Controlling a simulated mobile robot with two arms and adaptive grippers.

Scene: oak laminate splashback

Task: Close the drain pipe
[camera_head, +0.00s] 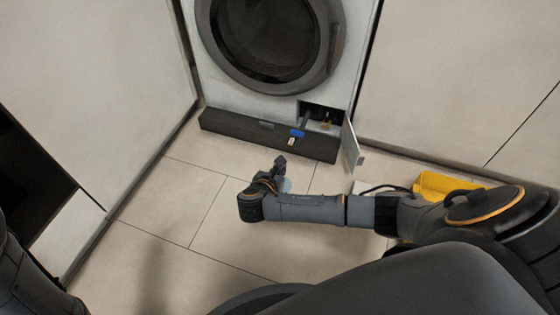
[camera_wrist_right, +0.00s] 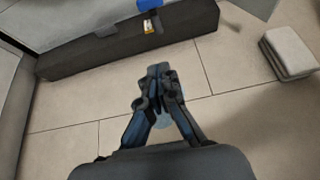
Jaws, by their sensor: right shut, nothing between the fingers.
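The washing machine (camera_head: 230,88) stands against the back wall with its round door shut. At its lower right a small compartment (camera_head: 318,113) is open, its flap (camera_head: 351,146) swung out to the right. A short dark drain pipe with a blue end (camera_head: 297,133) and a pale tag hangs out over the dark plinth. The blue end (camera_wrist_right: 149,4) also shows at the top of the right wrist view. My right gripper (camera_head: 280,163) is shut and empty above the floor, in front of and apart from the pipe; its fingertips (camera_wrist_right: 158,70) meet. My left gripper is out of view.
A pale blue thing (camera_head: 287,185) lies on the floor, partly hidden by my right gripper. A yellow container (camera_head: 440,184) is at the right, partly behind my right arm. A grey folded stack (camera_wrist_right: 288,52) lies on the tiles. The left floor is clear.

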